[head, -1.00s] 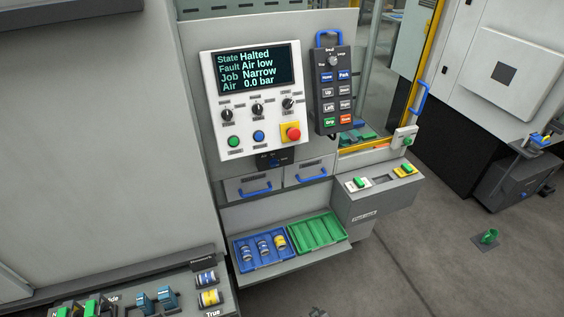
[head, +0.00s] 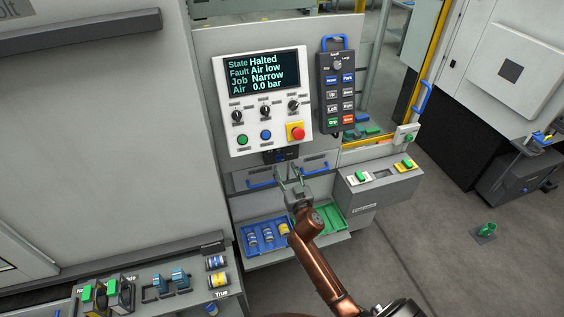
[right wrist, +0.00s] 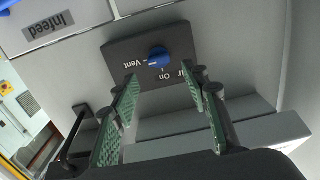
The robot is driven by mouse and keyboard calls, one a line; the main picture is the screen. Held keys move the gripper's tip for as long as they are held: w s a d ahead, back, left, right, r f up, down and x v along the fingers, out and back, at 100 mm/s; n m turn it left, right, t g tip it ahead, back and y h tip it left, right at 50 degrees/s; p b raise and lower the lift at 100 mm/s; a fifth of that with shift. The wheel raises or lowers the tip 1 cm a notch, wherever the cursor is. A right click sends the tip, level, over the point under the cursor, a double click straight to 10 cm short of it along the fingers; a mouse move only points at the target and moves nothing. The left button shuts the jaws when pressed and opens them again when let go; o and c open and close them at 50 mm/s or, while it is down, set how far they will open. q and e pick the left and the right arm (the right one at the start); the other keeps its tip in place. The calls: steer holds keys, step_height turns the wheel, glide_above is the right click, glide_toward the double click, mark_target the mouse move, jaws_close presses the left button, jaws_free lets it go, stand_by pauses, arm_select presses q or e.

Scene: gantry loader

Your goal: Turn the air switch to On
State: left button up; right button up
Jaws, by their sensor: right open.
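The air switch is a blue knob (right wrist: 158,57) on a dark plate (right wrist: 125,52) in the right wrist view, with the labels "Vent" and "On" beside it. A pale mark on the knob seems to face the Vent side. In the head view the switch plate (head: 281,154) sits just under the control panel, its knob too small to read. My right gripper (head: 290,174) is open and empty, below the plate. In the right wrist view the knob lies ahead of the gap between its fingers (right wrist: 161,80), apart from them. My left gripper is not in view.
The control panel (head: 220,75) reads Halted, Air low, 0.0 bar. Drawers with blue handles (head: 262,184) flank my gripper. Below are a blue tray (head: 244,232) with several cylinders and a green tray (head: 334,214). A grey switch box (head: 385,188) stands at right.

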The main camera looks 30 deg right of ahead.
mark_target(280, 160)
steer(key=x, duration=0.5)
steer(key=shift+w, duration=0.1)
steer(key=shift+c, duration=0.7)
steer(key=shift+f, duration=0.1)
jaws_close()
